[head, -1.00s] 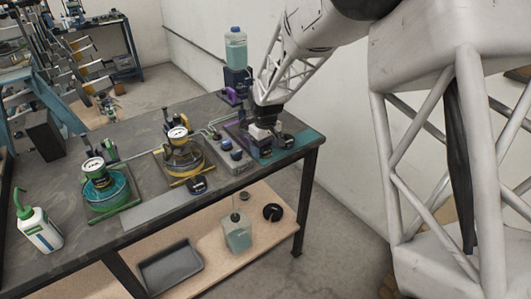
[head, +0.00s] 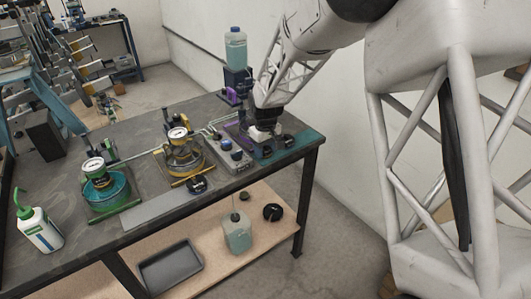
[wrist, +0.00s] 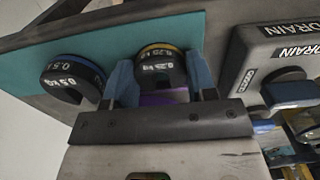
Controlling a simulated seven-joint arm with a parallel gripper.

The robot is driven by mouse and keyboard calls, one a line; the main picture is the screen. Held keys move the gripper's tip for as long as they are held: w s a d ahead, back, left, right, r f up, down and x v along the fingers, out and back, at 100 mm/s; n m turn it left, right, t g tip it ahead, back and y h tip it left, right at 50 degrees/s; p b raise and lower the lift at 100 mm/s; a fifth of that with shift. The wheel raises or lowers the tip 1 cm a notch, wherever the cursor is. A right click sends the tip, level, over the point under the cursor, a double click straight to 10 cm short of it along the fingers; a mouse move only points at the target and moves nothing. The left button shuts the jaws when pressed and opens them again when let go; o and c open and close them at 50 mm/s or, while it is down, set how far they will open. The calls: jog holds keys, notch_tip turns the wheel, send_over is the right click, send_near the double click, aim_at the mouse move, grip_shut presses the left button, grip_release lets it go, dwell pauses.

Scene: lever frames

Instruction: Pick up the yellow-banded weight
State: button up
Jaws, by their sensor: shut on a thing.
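The yellow-banded weight (wrist: 157,68) is a dark disc marked 0.25 kg, with a yellow band along its top edge. In the wrist view it sits between the two blue fingers of my gripper (wrist: 163,82), which is shut on it. In the head view the weight (head: 266,152) shows at the front of my gripper (head: 262,136), over the teal mat. I cannot tell whether it still touches the mat. A blue-banded weight (wrist: 72,78) marked 0.5 kg stands just left of the left finger; it also shows in the head view (head: 288,141).
A grey valve block (wrist: 270,65) with DRAIN labels and blue levers is close right of my gripper. The teal mat (head: 311,136) lies at the table's right end. A bottle (head: 235,50) on a stand rises behind. Two gauge-topped vessels stand left.

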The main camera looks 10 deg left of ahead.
jog(key=shift+c, duration=1.3)
jog(key=shift+r, duration=0.1)
jog(key=shift+r, duration=0.75)
notch_tip(320, 180, up, 2)
jog(key=shift+r, duration=0.1)
jog(key=s+d, duration=0.3)
jog(key=s, duration=0.4)
jog(key=s+d+r, duration=0.1)
jog(key=s+d, duration=0.2)
jog(key=s, duration=0.4)
jog(key=shift+s+d, duration=0.15)
jog(key=shift+s, duration=0.2)
jog(key=shift+r, duration=0.1)
